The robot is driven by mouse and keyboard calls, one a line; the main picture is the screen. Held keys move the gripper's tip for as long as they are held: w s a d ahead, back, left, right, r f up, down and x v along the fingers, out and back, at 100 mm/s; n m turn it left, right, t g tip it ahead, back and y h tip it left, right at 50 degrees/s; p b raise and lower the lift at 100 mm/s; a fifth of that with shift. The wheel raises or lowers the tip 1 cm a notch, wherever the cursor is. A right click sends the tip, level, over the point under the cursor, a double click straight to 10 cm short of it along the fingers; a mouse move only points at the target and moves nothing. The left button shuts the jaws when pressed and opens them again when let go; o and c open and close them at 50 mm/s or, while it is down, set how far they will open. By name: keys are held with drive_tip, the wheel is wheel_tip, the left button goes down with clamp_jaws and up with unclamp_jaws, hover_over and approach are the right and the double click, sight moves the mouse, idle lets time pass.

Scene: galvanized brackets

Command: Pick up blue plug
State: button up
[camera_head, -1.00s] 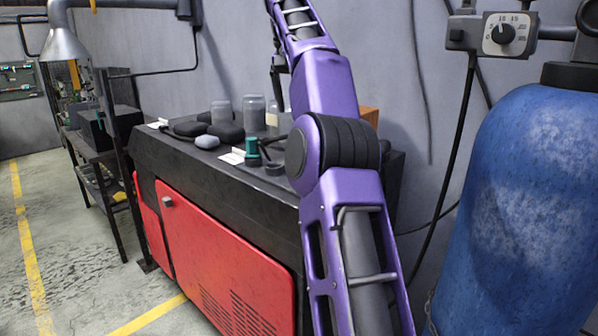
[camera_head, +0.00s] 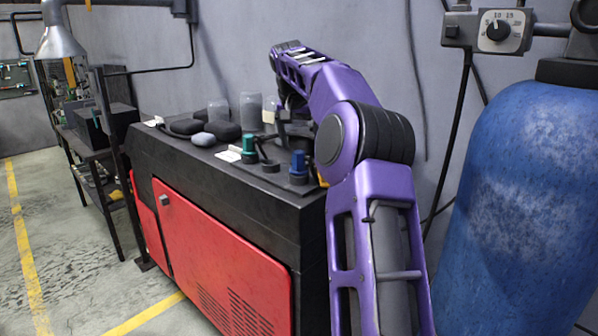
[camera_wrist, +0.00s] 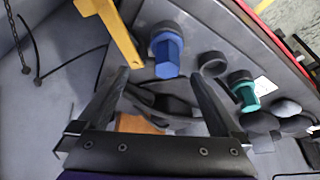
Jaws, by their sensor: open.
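The blue plug (camera_head: 298,166) stands on the black cabinet top near its right end in the head view, with a dark base. In the wrist view the blue plug (camera_wrist: 167,52) lies ahead of the fingertips, a little above the gap between them. My gripper (camera_wrist: 158,82) is open, its two fingers spread wide and nothing held between them. In the head view my gripper (camera_head: 290,122) is partly hidden by my arm and hangs over the cabinet top, behind the blue plug.
A green plug (camera_head: 249,147) stands left of the blue plug, with a dark ring between them. Grey rounded pieces (camera_head: 203,139) and jars (camera_head: 250,110) stand farther left and back. A yellow bracket (camera_wrist: 110,28) lies near the left finger. A blue cylinder (camera_head: 520,210) stands at right.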

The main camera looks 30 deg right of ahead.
sight(302, 152)
drive_tip(key=x, duration=0.4)
drive_tip(key=shift+f, duration=0.15)
clamp_jaws()
